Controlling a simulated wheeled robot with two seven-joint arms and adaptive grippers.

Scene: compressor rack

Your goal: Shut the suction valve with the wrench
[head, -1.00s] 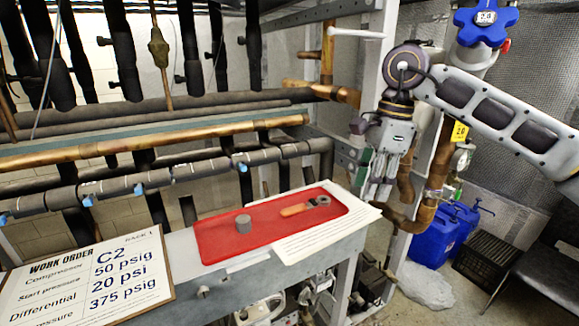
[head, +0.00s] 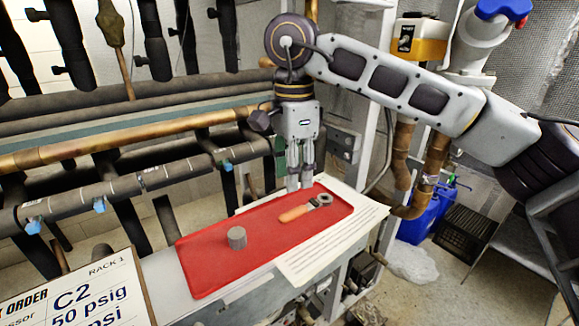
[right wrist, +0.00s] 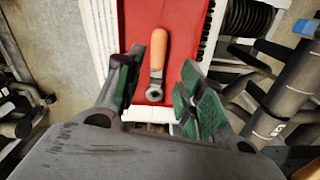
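The wrench (head: 308,208) has an orange handle and a grey ring-shaped head, and lies flat on the red tray (head: 205,268). My right gripper (head: 300,184) points down near the tray's back edge, close to the wrench but apart from it. In the right wrist view its green-padded fingers (right wrist: 160,88) are spread with nothing held, and the wrench (right wrist: 156,62) shows lengthwise between them, beyond the tips. Blue-capped fittings (head: 99,205) sit along the dark pipes at left; I cannot tell which is the suction valve. My left gripper is out of view.
A grey cylinder (head: 237,238) stands on the tray, left of the wrench. A printed sheet (head: 345,235) lies beside the tray, and a work order board (head: 80,300) is at front left. Dark and copper pipes (head: 60,153) run behind the bench.

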